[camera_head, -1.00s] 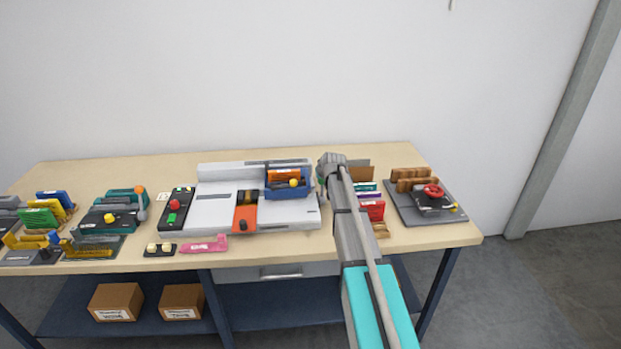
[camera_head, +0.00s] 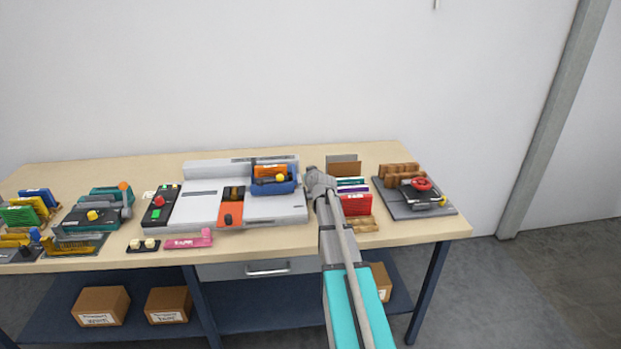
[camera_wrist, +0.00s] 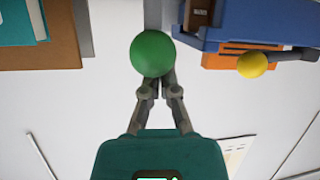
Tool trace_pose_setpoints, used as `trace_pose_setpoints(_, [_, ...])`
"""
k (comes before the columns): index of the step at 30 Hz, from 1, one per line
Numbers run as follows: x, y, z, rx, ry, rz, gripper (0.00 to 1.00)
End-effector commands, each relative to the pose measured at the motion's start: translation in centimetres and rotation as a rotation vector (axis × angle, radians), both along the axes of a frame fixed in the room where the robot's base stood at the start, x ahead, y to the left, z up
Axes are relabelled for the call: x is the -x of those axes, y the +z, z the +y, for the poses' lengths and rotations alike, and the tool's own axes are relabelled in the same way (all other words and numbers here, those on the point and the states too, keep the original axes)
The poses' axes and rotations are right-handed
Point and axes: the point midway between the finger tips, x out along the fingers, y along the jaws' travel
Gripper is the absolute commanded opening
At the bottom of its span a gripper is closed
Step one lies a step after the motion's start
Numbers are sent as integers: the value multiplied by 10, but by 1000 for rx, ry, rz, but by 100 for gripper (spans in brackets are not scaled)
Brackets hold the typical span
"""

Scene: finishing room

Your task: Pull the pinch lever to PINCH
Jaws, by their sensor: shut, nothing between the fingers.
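In the wrist view a green ball knob (camera_wrist: 153,53) sits right at the tips of my gripper (camera_wrist: 160,84). The fingers are together with nothing held between them; I cannot tell whether they touch the knob. A yellow ball knob (camera_wrist: 252,64) on a dark arm stands to the right, by a blue unit (camera_wrist: 240,28). The same yellow knob (camera_head: 280,177) and blue unit (camera_head: 273,186) show in the head view, on the white machine (camera_head: 200,208). My arm hides the green knob there. No PINCH marking is readable, so I cannot tell which knob is the pinch lever.
A rack with red, white and purple pieces (camera_head: 356,205) stands just right of my arm. A grey plate with a red handwheel (camera_head: 421,184) lies farther right. A control box with a red button (camera_head: 159,202) is left of the machine. Bench top (camera_head: 140,180) behind is mostly bare.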

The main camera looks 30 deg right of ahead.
Motion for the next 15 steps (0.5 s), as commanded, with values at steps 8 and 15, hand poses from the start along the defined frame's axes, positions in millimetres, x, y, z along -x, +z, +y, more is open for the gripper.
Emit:
trace_pose_setpoints(8, [14, -3, -3, 11, -11, -25, 0])
trace_pose_setpoints(15, [19, -4, -4, 12, -13, -23, 0])
